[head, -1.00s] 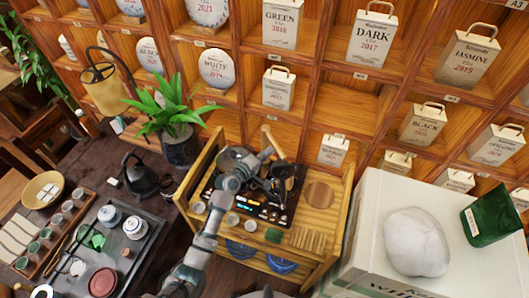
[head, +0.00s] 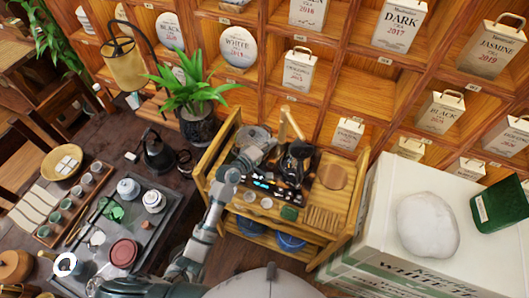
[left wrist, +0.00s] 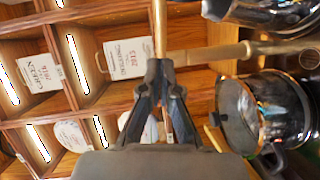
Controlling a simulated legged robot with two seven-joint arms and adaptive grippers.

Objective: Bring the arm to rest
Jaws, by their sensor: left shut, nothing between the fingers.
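My left arm reaches up from the bottom of the head view over the wooden tea cart (head: 352,205). Its gripper (head: 272,144) is small and dark there, near the cart's upright wooden handle, and hard to make out against the dark kettle (head: 296,160). In the left wrist view the gripper (left wrist: 160,66) is shut with its fingertips together and nothing between them. A wooden bar shows just beyond the fingertips; whether they touch it I cannot tell. My right gripper is not in view.
A glass pot (left wrist: 262,112) stands close right of the fingers in the wrist view. A potted plant (head: 197,95) is left of the cart. A tea tray (head: 165,215) lies on the dark table. A white box (head: 390,255) bears a white lump (head: 428,225). Shelves (head: 365,95) stand behind.

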